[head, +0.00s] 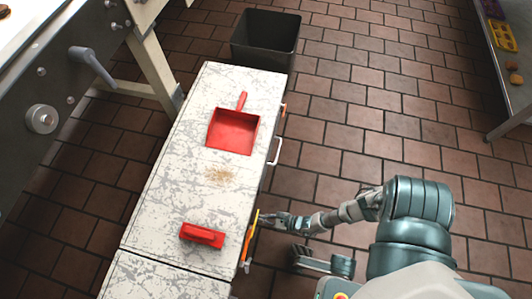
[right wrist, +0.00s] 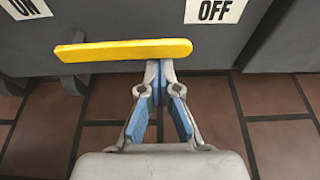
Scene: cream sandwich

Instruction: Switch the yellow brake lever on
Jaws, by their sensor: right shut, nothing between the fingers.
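The yellow brake lever (right wrist: 125,50) lies almost level across the right wrist view, on a dark grey panel. In the head view the lever (head: 256,218) is a thin yellow strip at the cabinet's right side. An ON label (right wrist: 24,8) is at the upper left and an OFF label (right wrist: 214,11) at the upper right. My right gripper (right wrist: 160,66) is shut and empty, its tips at the lever's lower edge; I cannot tell whether they touch. In the head view the right gripper (head: 268,221) is beside the lever.
A worn white cabinet (head: 175,190) carries a red dustpan (head: 233,132), a red brush (head: 202,235) and brown crumbs (head: 219,175). A dark bin (head: 266,40) stands behind it. A grey machine (head: 60,90) is at left, a table (head: 490,60) at right. The tiled floor between is clear.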

